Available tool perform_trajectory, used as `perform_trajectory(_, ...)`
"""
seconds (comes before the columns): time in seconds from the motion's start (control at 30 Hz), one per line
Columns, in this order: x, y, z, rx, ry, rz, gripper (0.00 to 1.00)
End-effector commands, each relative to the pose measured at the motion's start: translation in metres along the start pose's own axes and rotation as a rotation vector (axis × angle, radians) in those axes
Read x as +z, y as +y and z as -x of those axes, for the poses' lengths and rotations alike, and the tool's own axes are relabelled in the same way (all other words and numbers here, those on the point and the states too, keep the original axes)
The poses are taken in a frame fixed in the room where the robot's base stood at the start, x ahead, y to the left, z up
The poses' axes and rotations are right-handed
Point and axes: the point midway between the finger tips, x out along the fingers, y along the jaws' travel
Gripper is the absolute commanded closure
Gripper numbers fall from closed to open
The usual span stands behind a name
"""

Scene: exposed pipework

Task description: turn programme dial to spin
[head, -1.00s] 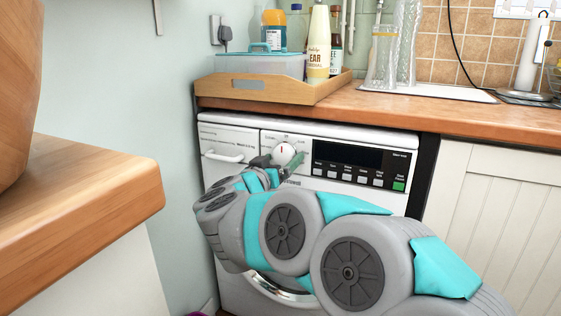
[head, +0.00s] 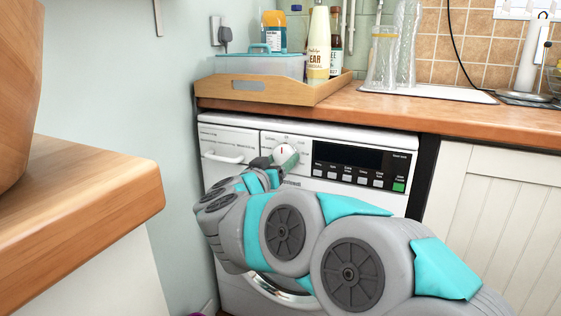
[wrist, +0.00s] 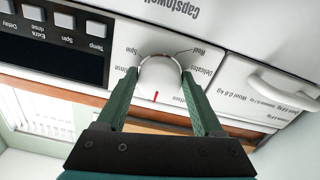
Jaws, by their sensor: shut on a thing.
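The programme dial (head: 284,152) is a round white knob on the white washing machine's (head: 225,135) front panel. In the wrist view the dial (wrist: 160,76) sits between the two green fingers of my gripper (wrist: 160,80), which is shut on its sides. Its red mark points down in that upside-down view, near the lower edge of the knob. The printed word Spin (wrist: 132,50) is at the dial's upper left there, with Wool at upper right and Delicates at right. In the head view my gripper (head: 280,161) partly covers the dial's lower side.
A dark display with several buttons (head: 360,165) is right of the dial. A drawer handle (head: 222,156) is left. A wooden tray (head: 270,90) with bottles stands on the counter above. A wooden worktop (head: 85,190) juts in at left.

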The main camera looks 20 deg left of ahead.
Motion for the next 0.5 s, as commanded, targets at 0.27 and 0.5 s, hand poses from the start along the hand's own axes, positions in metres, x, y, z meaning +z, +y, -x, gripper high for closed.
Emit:
perform_trajectory(0.27,-0.0004,-0.0003,0.0001,-0.001,-0.001,-0.034,0.87)
perform_trajectory(0.5,-0.0006,-0.0009,0.0002,-0.001,-0.002,-0.166,0.87)
